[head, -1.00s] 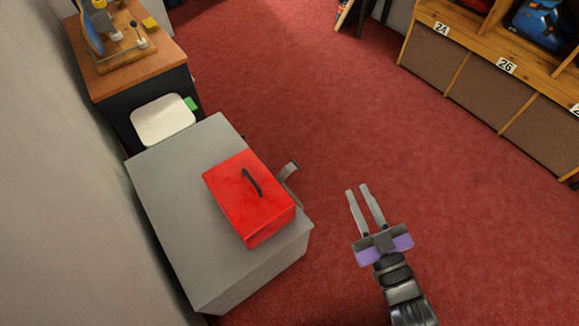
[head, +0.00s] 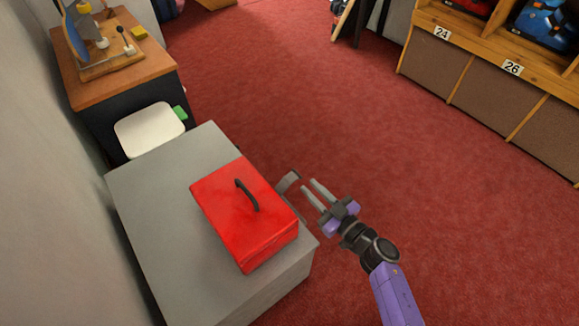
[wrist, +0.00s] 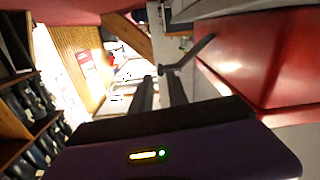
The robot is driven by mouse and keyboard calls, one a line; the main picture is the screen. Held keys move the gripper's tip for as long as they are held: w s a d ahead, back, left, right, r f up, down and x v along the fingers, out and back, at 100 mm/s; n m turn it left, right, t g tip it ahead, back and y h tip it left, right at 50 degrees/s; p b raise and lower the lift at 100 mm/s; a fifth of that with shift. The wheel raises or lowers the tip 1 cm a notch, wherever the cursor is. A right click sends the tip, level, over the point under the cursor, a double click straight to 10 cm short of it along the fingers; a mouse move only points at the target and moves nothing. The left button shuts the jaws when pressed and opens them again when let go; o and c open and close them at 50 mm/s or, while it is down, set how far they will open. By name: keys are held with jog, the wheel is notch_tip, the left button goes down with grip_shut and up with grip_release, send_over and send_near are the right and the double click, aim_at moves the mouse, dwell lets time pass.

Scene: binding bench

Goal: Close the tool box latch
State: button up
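The red tool box (head: 240,212), with a dark handle on its lid, sits on a grey cabinet top. Its lid looks down. The grey latch (head: 288,182) sticks out from the box's right side, swung away from it. My gripper (head: 308,185) is open and empty just right of the latch, fingers pointing up-left; I cannot tell whether they touch. In the wrist view, the two fingers (wrist: 159,84) stand apart, the latch (wrist: 192,54) angles out just beyond their tips, and the red box (wrist: 255,62) fills the right. The latch's base is partly hidden in the head view.
The grey cabinet (head: 150,230) stands against the wall at left. A white seat (head: 148,130) and a wooden bench (head: 105,85) with a tool on it are behind. Cubbies (head: 480,75) line the far right. Red floor (head: 450,230) is free right of the cabinet.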

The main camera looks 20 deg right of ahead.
jog(key=b+x, duration=0.4)
jog(key=x, duration=0.6)
jog(key=shift+w, duration=0.3)
jog(key=shift+a, duration=0.1)
grip_shut()
dwell(0.9)
